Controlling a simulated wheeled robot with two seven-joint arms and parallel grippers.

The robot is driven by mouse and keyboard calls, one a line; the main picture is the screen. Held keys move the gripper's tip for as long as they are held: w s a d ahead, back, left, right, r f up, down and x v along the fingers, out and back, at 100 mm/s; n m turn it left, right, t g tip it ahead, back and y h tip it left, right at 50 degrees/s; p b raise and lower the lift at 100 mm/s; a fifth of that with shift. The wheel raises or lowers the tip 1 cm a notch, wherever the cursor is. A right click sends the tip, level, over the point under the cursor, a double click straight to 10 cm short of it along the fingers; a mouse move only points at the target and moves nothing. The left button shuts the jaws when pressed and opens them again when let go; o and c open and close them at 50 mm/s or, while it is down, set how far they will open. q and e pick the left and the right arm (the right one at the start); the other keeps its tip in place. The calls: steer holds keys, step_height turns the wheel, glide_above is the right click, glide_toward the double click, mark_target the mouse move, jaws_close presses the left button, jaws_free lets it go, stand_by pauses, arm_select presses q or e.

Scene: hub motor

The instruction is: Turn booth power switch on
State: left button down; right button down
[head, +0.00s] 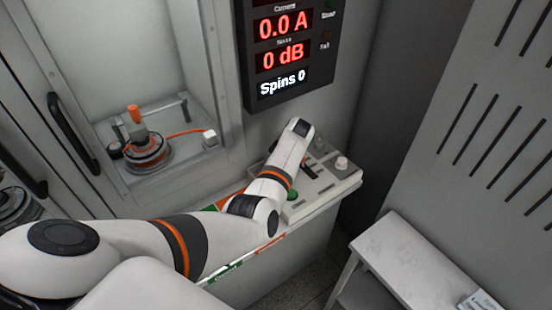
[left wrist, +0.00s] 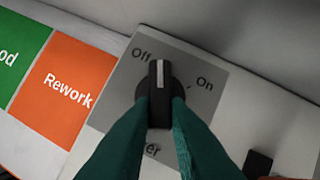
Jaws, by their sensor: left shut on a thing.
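The booth power switch is a black rotary knob (left wrist: 160,92) with a white pointer line, on a grey label plate marked Off and On. In the left wrist view its pointer stands between the two words, nearer Off. My left gripper (left wrist: 160,118) has its dark green fingers on both sides of the knob and is shut on it. In the head view my left forearm and wrist reach over the control panel (head: 325,184) and hide the knob and fingertips. My right gripper is not in view.
Green and orange Rework labels (left wrist: 66,90) lie left of the switch plate; a small black control (left wrist: 258,163) is at lower right. A display (head: 284,55) reads 0.0 A, 0 dB, Spins 0. A motor (head: 146,148) sits in the booth. A white table (head: 405,255) stands right.

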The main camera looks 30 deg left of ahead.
arm_select(q)
steer(key=m+p, duration=0.2)
steer(key=m+t+p, duration=0.1)
steer(key=p, duration=0.1)
steer(key=s+m+t+p, duration=0.1)
steer(key=m, duration=0.1)
steer(key=shift+a+r+m+p, duration=0.1)
steer(key=shift+r+m+p, duration=0.2)
steer(key=shift+p, duration=0.1)
steer(key=shift+s+a+f+m+t+h+p, duration=0.1)
steer(key=shift+s+m+t+h+p, duration=0.2)
steer(key=shift+m+p, duration=0.55)
steer(key=m, duration=0.1)
steer(key=m+p, duration=0.1)
steer(key=m+t+h+p, duration=0.1)
steer(key=shift+s+a+m, duration=0.1)
steer(key=shift+a+m, duration=0.15)
steer(key=shift+m, duration=0.1)
steer(key=shift+s+a+f+m+t+h+p, duration=0.1)
steer(key=shift+m+t+h+p, duration=0.25)
steer(key=shift+m, duration=0.4)
steer(key=shift+a+f+m+t+h+p, duration=0.15)
steer(key=shift+m+p, duration=0.3)
steer(key=shift+m, duration=0.3)
steer(key=c, duration=1.4)
jaws_free()
